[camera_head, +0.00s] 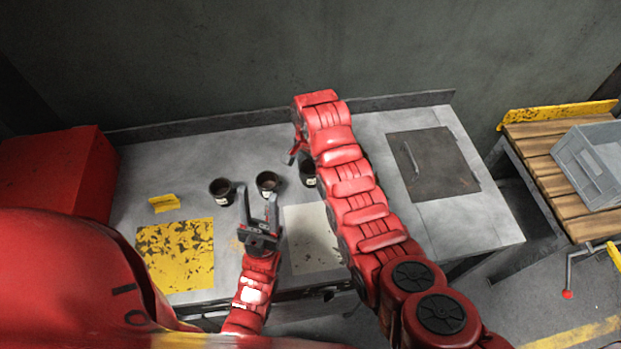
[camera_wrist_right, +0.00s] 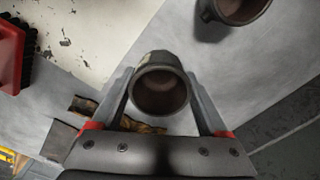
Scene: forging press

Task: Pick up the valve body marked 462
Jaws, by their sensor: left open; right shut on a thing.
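Dark cup-shaped valve bodies with pale labels stand on the grey bench in the head view: one at left (camera_head: 222,190), one in the middle (camera_head: 267,184) and one at right (camera_head: 308,174), partly hidden by my right arm. The label numbers are too small to read. My left gripper (camera_head: 258,213) is open and empty, just in front of the middle one. In the right wrist view, my right gripper (camera_wrist_right: 160,82) is shut on a valve body (camera_wrist_right: 160,90), a finger on each side. Another valve body (camera_wrist_right: 237,8) is at the top edge. I cannot tell which head-view body is held.
A worn yellow plate (camera_head: 176,255), a pale plate (camera_head: 312,238) and a dark plate (camera_head: 433,162) lie on the bench. A small yellow bracket (camera_head: 164,203) stands at left. A grey crate (camera_head: 592,165) sits on a wooden-topped table at right. A low wall edges the bench's back.

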